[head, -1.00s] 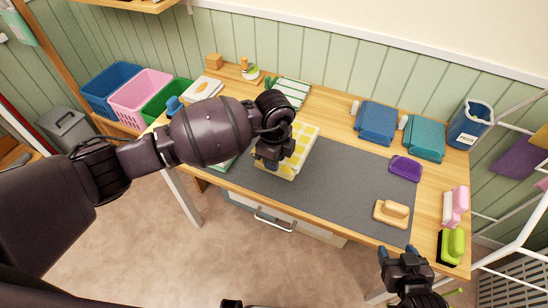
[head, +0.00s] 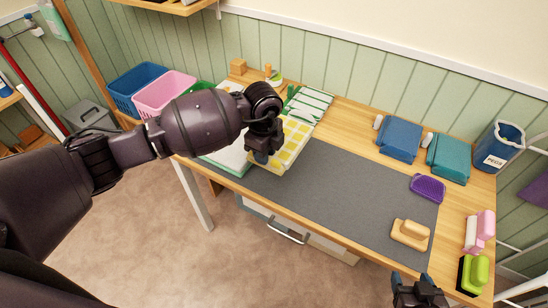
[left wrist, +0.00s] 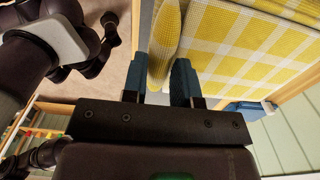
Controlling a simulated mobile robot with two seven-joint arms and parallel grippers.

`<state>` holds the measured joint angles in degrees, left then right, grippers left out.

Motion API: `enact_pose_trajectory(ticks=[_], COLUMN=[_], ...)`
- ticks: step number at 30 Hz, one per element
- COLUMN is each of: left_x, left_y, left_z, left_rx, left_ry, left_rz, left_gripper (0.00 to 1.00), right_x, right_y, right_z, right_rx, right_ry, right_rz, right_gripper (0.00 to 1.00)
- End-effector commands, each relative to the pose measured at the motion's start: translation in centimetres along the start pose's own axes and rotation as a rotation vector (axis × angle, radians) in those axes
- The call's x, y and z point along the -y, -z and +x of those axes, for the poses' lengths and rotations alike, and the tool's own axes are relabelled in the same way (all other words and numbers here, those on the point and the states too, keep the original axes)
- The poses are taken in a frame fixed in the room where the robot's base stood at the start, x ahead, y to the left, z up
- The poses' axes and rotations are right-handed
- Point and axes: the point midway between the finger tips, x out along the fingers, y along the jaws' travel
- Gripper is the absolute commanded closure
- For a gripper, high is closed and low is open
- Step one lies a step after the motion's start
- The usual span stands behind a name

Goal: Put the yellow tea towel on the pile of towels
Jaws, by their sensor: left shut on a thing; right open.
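The yellow and white checked tea towel (head: 292,143) is folded flat and sits at the left end of the grey mat (head: 350,185), seemingly raised off it. My left gripper (head: 262,155) is shut on its near left edge; in the left wrist view the towel (left wrist: 235,45) runs between and beyond the fingers (left wrist: 160,85). A white, green-edged cloth item (head: 232,158) lies left of the towel, partly behind my left arm. I cannot tell whether it is the towel pile. My right gripper (head: 418,288) is open and empty near the worktop's front right edge.
A green and white striped item (head: 307,104) lies behind the towel. Blue (head: 400,138) and teal (head: 449,158) items stand at the back right. The mat's middle is clear.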

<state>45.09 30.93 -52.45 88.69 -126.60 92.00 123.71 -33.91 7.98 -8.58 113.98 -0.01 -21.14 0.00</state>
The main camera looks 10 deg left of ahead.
Motion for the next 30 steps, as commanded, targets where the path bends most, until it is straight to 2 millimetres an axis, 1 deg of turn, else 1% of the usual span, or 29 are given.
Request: enact_pose_trajectory(ticks=[8, 20, 30], left_x=[0.2, 0.4, 0.7], left_y=[-2.7, -6.6, -9.8], left_z=[0.2, 0.3, 0.0], left_rx=[0.001, 0.001, 0.001], left_ry=[0.000, -0.001, 0.001], left_rz=[-0.004, -0.007, -0.010], left_gripper=[1.00, 1.00, 1.00], right_x=[0.2, 0.1, 0.1], right_y=[-1.3, -3.8, -3.4], right_z=[0.4, 0.5, 0.8], right_rx=[0.010, 0.039, 0.032], right_ry=[0.001, 0.000, 0.001], right_rz=[0.002, -0.001, -0.004], right_gripper=[0.39, 0.39, 0.39])
